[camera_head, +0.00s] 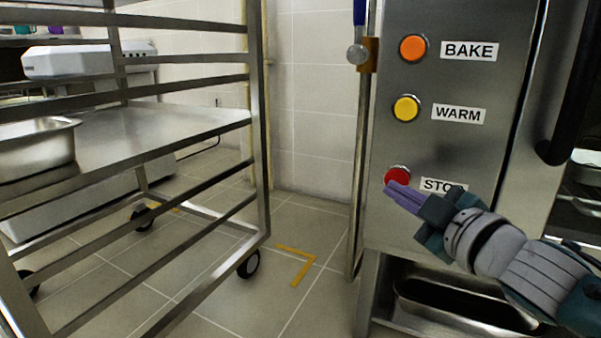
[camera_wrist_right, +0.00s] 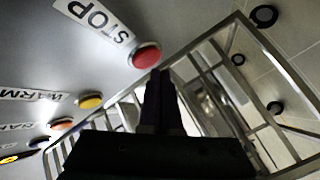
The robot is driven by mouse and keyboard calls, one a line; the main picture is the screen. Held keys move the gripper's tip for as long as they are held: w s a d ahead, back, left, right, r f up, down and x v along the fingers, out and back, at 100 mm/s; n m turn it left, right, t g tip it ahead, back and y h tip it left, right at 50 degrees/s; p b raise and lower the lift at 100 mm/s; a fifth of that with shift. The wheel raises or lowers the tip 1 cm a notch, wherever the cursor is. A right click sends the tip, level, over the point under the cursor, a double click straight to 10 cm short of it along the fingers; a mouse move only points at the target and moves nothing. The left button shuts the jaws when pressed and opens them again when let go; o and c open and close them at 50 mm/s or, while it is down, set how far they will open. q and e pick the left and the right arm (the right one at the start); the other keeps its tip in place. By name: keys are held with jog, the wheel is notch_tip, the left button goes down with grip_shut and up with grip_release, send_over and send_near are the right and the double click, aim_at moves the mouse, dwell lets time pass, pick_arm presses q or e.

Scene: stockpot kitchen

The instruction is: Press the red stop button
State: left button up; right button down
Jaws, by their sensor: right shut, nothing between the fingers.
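The red stop button (camera_head: 397,176) sits on the steel control panel, left of the STOP label (camera_head: 441,186) and lowest of three buttons in the head view. My right gripper (camera_head: 390,190) is shut and empty, its purple fingertips overlapping the lower edge of the button in that view. In the right wrist view the red button (camera_wrist_right: 145,56) shows just beyond and left of the shut fingertips (camera_wrist_right: 160,74). A small gap seems to show there; contact is not clear. My left gripper is not in view.
Above are the yellow WARM button (camera_head: 406,108) and orange BAKE button (camera_head: 412,48). A wheeled steel rack (camera_head: 256,130) stands at left, holding a steel pan (camera_head: 35,150). A dark door handle (camera_head: 570,100) is at right. Tiled floor lies between rack and panel.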

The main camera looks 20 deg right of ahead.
jog(key=s+a+p, duration=0.1)
jog(key=s+a, duration=0.2)
jog(key=shift+s+a, duration=0.1)
jog(key=shift+a, duration=0.3)
dwell(0.3)
jog(key=shift+p, duration=0.3)
